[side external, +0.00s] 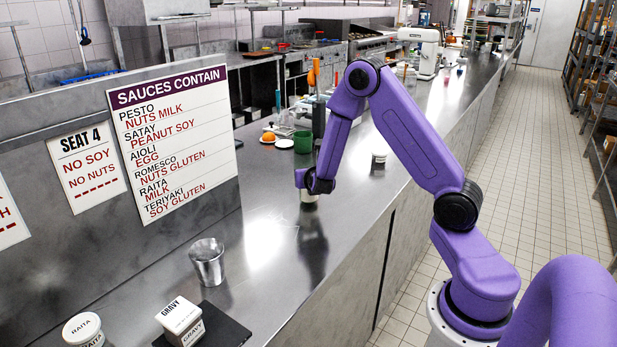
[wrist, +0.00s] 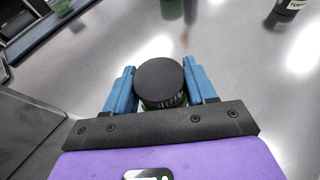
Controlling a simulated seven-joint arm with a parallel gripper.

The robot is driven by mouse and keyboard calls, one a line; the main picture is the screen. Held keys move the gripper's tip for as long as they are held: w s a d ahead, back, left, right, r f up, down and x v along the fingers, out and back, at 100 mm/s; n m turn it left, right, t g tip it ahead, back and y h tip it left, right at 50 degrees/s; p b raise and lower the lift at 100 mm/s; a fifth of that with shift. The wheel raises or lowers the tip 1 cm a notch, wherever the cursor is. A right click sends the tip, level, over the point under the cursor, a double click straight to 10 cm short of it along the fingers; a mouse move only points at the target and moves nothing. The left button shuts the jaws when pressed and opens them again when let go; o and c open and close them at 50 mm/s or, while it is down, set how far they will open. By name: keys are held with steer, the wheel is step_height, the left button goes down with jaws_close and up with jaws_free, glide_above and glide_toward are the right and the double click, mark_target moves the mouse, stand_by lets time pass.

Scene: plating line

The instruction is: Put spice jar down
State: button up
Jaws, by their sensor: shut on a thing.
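The spice jar (wrist: 160,80) has a ribbed black lid and a little green showing under it in the wrist view. The blue fingers of my gripper (wrist: 162,88) are shut on it, one on each side. In the side view my gripper (side external: 308,188) points down over the steel counter (side external: 262,225), and the pale lower part of the jar (side external: 309,198) shows beneath it. The jar looks upright and low over the counter. I cannot tell whether its base touches the surface.
A green cup (side external: 303,142) and an orange item (side external: 268,137) stand behind my gripper. A small jar (side external: 378,160) stands to the right. A metal cup (side external: 208,262), raita tub (side external: 82,329), and gravy box (side external: 180,315) on a black mat (side external: 228,333) are in front. An upright sign panel borders the left.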

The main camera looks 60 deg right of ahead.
steer(key=shift+f, duration=0.25)
steer(key=o, duration=1.2)
steer(key=shift+f, duration=0.15)
